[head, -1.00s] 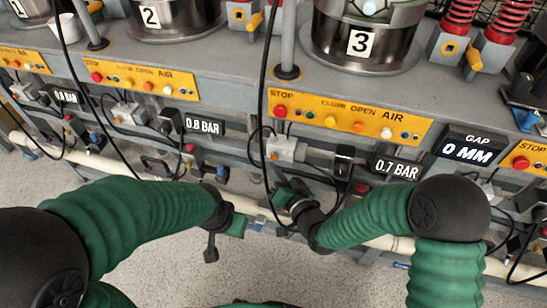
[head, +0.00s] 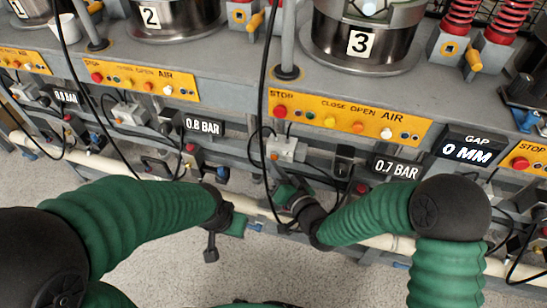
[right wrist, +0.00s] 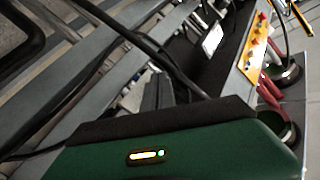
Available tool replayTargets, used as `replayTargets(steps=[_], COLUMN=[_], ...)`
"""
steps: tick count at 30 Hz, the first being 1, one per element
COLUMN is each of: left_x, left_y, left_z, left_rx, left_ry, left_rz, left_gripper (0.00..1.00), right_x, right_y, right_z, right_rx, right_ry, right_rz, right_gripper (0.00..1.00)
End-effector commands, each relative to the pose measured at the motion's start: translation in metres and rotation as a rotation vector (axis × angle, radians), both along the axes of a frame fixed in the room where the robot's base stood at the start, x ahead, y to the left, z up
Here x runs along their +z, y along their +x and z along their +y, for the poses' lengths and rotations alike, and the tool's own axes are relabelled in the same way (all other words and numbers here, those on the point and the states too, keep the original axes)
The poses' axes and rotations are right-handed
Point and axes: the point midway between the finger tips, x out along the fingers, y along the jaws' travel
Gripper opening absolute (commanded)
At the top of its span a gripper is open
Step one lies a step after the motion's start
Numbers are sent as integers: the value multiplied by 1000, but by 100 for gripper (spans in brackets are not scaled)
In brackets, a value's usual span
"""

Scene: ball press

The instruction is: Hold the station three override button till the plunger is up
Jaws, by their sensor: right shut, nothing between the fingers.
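Station three is the steel pot marked 3 (head: 340,45) at the upper right. Its yellow panel (head: 350,117) has STOP, CLOSE, OPEN and AIR labels above coloured buttons. A small grey box (head: 288,149) with small buttons hangs under the panel; I cannot tell which button is the override. My right gripper (head: 287,189) is shut and empty, below that box and apart from it. In the right wrist view a yellow panel (right wrist: 254,52) lies at the right, apart from the gripper. My left gripper (head: 212,245) hangs lower left over the floor; its fingers are unclear. The plunger's state is unclear.
Station three's displays read 0.7 BAR (head: 397,168) and GAP 0 MM (head: 468,148). Black cables hang in front of the bench, one close to the right gripper. A pale pipe (head: 110,165) runs along the lower front. Speckled floor (head: 160,258) is free below.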

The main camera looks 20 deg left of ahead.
Motion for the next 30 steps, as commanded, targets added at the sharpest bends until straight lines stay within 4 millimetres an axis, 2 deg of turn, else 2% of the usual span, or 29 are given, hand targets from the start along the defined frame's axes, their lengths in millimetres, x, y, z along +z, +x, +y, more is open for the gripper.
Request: replayTargets(steps=[30], left_x=[0], left_y=[0], left_z=[0], left_rx=[0], left_ry=[0], left_rz=[0], left_gripper=[0], right_x=[0], right_y=[10], right_z=[0], right_rx=[0], right_ry=[1], right_rz=[1], right_gripper=[0])
